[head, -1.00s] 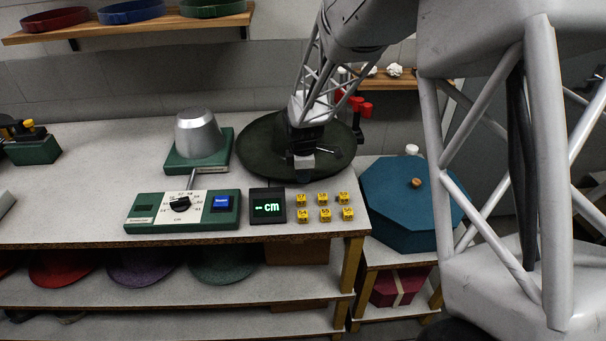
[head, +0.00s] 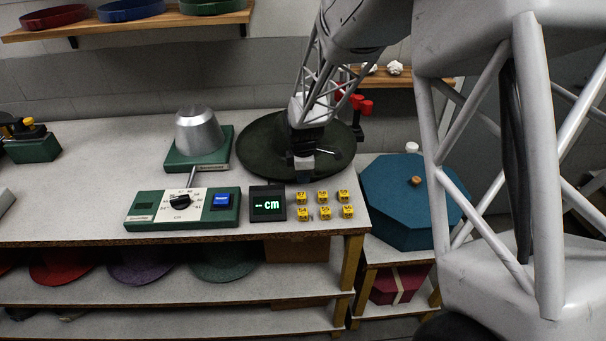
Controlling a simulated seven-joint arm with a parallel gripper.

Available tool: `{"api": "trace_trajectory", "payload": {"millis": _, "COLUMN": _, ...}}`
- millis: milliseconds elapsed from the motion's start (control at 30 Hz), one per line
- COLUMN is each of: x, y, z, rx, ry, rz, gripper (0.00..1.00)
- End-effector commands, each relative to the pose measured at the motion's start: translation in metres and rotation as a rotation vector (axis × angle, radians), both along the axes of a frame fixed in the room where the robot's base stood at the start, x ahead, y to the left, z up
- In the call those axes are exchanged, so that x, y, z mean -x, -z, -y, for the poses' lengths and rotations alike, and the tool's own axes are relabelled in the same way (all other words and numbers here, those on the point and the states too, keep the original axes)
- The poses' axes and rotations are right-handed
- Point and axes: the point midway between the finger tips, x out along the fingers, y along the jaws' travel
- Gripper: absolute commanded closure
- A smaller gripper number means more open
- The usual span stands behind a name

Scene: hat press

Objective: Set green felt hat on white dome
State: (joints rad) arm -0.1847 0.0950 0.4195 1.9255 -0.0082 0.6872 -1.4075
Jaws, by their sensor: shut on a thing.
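The dark green felt hat (head: 262,150) is a wide, round brimmed shape at the right back of the bench, right of the dome. My gripper (head: 303,166) comes down from above over the hat and is shut on it near its front. The fingers and wrist hide the hat's middle. I cannot tell whether the hat rests on the bench or hangs just above it. The dome (head: 199,131), silver-grey here rather than clearly white, stands upright and bare on a green base (head: 184,165) left of the hat.
In front of the dome is a control box (head: 181,211) with a dial and blue button, beside a small display (head: 267,204). Several yellow cubes (head: 324,196) sit right of it. A red-handled thing (head: 361,104) stands behind the hat. A teal octagonal box (head: 400,205) is lower right.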

Motion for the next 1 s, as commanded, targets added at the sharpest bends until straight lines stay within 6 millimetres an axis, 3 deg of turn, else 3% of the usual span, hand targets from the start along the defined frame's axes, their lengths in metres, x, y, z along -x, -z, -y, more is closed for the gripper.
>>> {"api": "trace_trajectory", "payload": {"millis": 67, "x": 0.0, "y": 0.0, "z": 0.0, "rx": 0.0, "ry": 0.0, "rz": 0.001, "gripper": 1.0}}
{"api": "trace_trajectory", "payload": {"millis": 100, "x": 0.0, "y": 0.0, "z": 0.0, "rx": 0.0, "ry": 0.0, "rz": 0.001, "gripper": 0.83}}
{"api": "trace_trajectory", "payload": {"millis": 267, "x": 0.0, "y": 0.0, "z": 0.0, "rx": 0.0, "ry": 0.0, "rz": 0.0, "gripper": 0.59}}
{"api": "trace_trajectory", "payload": {"millis": 667, "x": 0.0, "y": -0.003, "z": 0.0, "rx": 0.0, "ry": 0.0, "rz": 0.0, "gripper": 0.59}}
{"api": "trace_trajectory", "payload": {"millis": 1000, "x": 0.0, "y": -0.036, "z": 0.0, "rx": 0.0, "ry": 0.0, "rz": 0.001, "gripper": 0.59}}
